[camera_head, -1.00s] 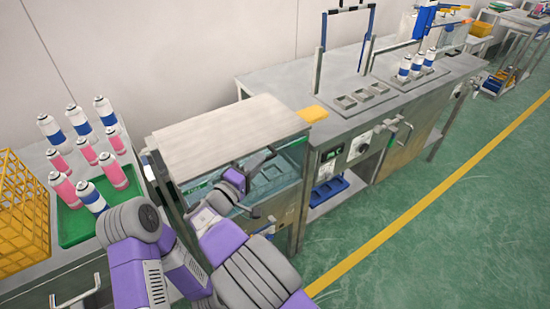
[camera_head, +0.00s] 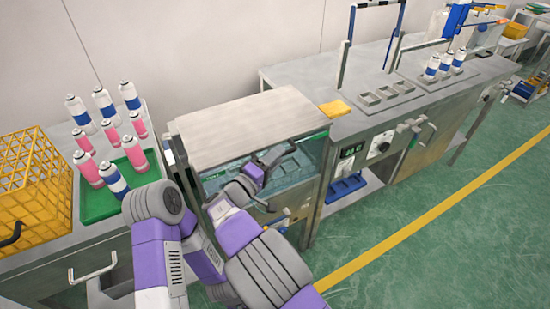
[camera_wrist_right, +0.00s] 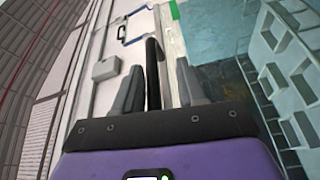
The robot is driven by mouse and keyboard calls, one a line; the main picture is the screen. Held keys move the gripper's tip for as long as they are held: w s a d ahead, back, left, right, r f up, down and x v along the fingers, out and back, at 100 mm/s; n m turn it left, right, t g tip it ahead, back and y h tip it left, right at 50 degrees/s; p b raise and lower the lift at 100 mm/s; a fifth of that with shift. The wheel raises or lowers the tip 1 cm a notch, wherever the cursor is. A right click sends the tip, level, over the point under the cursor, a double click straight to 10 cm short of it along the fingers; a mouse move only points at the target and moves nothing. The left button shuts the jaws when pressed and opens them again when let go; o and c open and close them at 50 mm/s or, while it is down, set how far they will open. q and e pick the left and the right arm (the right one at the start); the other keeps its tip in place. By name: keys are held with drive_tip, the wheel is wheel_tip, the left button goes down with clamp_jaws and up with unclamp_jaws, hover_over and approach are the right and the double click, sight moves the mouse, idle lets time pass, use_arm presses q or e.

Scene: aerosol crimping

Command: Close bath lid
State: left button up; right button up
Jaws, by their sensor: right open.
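The bath lid (camera_head: 250,128) is a pale grey panel over the top of the glass-walled bath (camera_head: 297,178). Below its front edge, the bath's inside shows through. My right gripper (camera_head: 274,155) is at the bath's front, just below the lid's front edge. In the right wrist view the right gripper (camera_wrist_right: 155,92) has its two grey fingers apart, with a slim black bar (camera_wrist_right: 152,72) between them. The bar looks like a handle; I cannot tell whether the fingers touch it. The wrist view also shows the bath's bluish inside (camera_wrist_right: 215,40). My left gripper is out of view.
A green tray (camera_head: 98,205) with several pink and blue-banded cans stands left of the bath, beside a yellow crate (camera_head: 35,180). A workbench (camera_head: 300,75) with a yellow block (camera_head: 335,108) and white cans (camera_head: 445,65) is to the right. The green floor (camera_head: 440,250) is clear.

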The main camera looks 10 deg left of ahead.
wheel_tip(320, 180, up, 10)
drive_tip(key=p, duration=0.3)
idle(0.3)
